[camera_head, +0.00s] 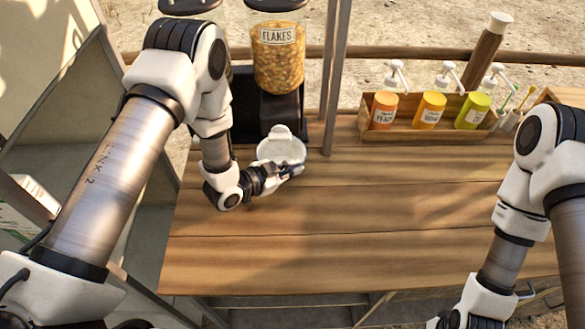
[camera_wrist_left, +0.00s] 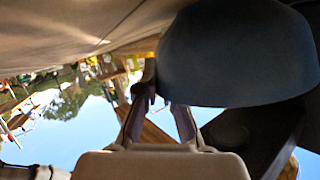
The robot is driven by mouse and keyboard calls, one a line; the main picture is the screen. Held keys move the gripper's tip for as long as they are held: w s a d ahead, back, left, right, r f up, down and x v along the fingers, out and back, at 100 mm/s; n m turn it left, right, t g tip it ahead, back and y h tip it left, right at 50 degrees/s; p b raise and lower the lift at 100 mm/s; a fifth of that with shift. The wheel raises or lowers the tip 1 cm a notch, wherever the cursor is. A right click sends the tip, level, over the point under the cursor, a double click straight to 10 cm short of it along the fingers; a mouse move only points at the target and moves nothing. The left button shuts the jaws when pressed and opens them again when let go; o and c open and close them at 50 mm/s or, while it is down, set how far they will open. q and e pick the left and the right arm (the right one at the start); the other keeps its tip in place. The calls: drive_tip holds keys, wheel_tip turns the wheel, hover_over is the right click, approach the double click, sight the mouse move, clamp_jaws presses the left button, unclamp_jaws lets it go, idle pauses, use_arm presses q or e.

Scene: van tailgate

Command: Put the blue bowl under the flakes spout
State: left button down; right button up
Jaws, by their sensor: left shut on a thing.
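The bowl (camera_head: 283,153) looks pale inside in the head view, and its outside is dark blue in the left wrist view (camera_wrist_left: 238,55). It is at the front of the flakes dispenser (camera_head: 277,55), by the dispenser's black stand (camera_head: 270,112). A pale piece (camera_head: 280,132) shows at the bowl's far edge; I cannot tell whether it is the spout. My left gripper (camera_head: 290,172) is shut on the bowl's near side. Whether the bowl touches the table is unclear. My right arm is at the right; its fingers are not clearly in view.
A wooden rack (camera_head: 410,132) with several pump bottles stands at the back right. A grey upright post (camera_head: 335,80) stands just right of the dispenser. A second dispenser (camera_head: 190,8) is partly hidden behind my left arm. The middle of the wooden table (camera_head: 350,230) is clear.

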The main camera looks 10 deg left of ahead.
use_arm(q)
drive_tip(key=shift+s+f, duration=0.2)
drive_tip(key=shift+f, duration=0.2)
drive_tip(key=shift+s+f, duration=0.2)
drive_tip(key=shift+b, duration=0.3)
drive_tip(key=c, duration=1.2)
unclamp_jaws()
drive_tip(key=shift+s+d+f, duration=0.1)
drive_tip(key=shift+c, duration=0.2)
drive_tip(key=v, duration=0.5)
drive_tip(key=r+v, duration=0.1)
drive_tip(key=v, duration=0.1)
drive_tip(key=shift+a, duration=0.4)
drive_tip(key=shift+s+a+r, duration=0.1)
drive_tip(key=shift+r, duration=0.2)
